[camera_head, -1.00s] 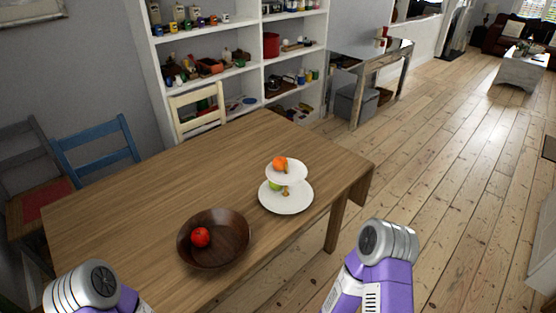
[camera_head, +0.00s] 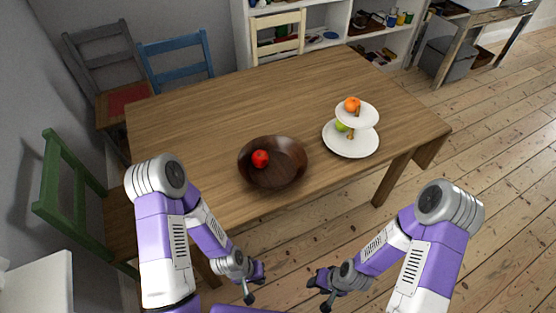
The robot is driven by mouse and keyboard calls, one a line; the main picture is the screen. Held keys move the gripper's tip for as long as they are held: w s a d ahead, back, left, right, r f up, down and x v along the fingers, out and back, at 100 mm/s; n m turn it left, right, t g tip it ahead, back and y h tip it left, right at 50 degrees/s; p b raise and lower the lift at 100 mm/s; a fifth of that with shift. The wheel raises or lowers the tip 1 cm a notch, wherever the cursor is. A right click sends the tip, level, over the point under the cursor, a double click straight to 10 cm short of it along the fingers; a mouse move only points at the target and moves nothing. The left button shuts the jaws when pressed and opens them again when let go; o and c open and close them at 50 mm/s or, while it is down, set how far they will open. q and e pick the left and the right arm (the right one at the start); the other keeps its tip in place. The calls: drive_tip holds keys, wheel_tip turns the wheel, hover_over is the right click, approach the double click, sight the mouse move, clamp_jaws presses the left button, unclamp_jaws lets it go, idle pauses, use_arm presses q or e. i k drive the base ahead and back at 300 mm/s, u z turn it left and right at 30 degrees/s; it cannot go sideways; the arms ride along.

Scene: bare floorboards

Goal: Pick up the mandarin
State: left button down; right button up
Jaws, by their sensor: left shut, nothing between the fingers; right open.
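The orange mandarin (camera_head: 352,104) sits on the small upper plate of a white two-tier stand (camera_head: 352,147) on the right part of the table (camera_head: 230,102). A green fruit (camera_head: 341,126) lies on the lower plate, partly hidden by the upper one. My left gripper (camera_head: 250,290) is shut and empty, low in front of the table's near edge. My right gripper (camera_head: 318,294) is open and empty, also low in front of the table, well below and apart from the stand.
A dark wooden bowl (camera_head: 290,160) holding a red apple (camera_head: 260,158) stands left of the stand. Blue (camera_head: 176,58), cream (camera_head: 278,36), grey (camera_head: 103,62) and green (camera_head: 75,190) chairs surround the table. The floor at right (camera_head: 500,150) is clear.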

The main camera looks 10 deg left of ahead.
sight(351, 103)
drive_tip(key=z, duration=1.7)
drive_tip(key=i, duration=1.7)
drive_tip(key=u, duration=2.85)
